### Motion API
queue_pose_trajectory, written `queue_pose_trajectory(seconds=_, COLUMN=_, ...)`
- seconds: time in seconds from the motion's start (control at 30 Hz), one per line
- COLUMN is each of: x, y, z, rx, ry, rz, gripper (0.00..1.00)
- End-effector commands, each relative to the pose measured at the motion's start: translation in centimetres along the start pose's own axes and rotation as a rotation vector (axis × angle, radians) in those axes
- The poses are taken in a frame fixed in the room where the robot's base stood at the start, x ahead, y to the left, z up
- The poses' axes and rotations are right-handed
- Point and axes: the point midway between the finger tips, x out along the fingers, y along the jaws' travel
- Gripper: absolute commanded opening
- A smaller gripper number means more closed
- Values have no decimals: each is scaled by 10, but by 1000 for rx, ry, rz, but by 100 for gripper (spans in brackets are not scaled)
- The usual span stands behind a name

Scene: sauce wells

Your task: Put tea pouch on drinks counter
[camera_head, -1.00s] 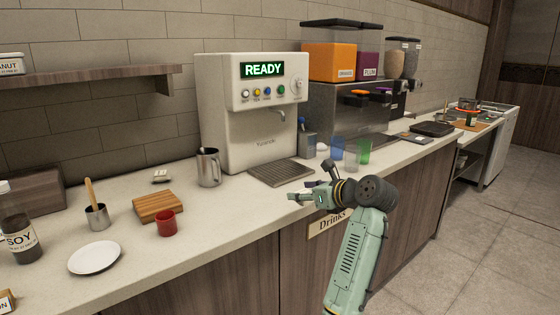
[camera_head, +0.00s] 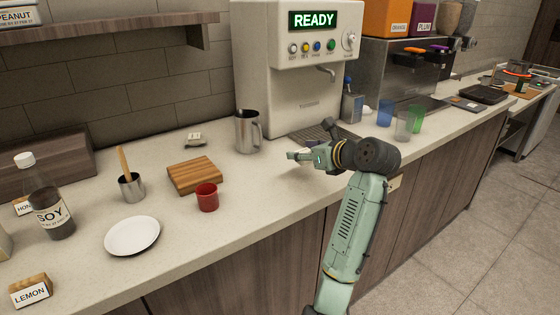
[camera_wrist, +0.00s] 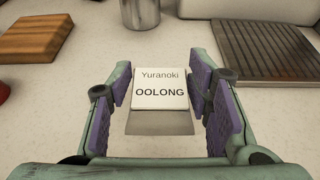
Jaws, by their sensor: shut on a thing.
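The tea pouch (camera_wrist: 160,100) is a small pale packet marked "Yuranoki OOLONG". It lies between the two purple-padded fingers of my gripper (camera_wrist: 161,82), which is shut on it. In the head view, my gripper (camera_head: 293,156) is over the pale drinks counter (camera_head: 262,190), in front of the drinks machine and left of its drip tray. The pouch is too small to make out there. The counter surface shows beneath the pouch in the wrist view; I cannot tell the exact gap.
A steel mug (camera_head: 248,132), drip tray (camera_head: 325,136) and drinks machine (camera_head: 300,90) stand behind my gripper. A wooden board (camera_head: 194,175), red cup (camera_head: 207,198) and white plate (camera_head: 132,236) are left. Clear cups (camera_head: 404,124) stand right. Counter space between red cup and gripper is free.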

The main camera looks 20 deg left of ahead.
Motion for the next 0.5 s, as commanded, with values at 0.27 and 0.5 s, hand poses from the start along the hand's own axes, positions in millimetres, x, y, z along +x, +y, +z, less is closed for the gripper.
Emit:
queue_pose_trajectory(seconds=0.27, x=12, y=73, z=0, rx=-2, ry=1, rz=1, gripper=19)
queue_pose_trajectory(seconds=0.5, x=18, y=100, z=-2, rx=0, ry=0, rz=-1, gripper=19)
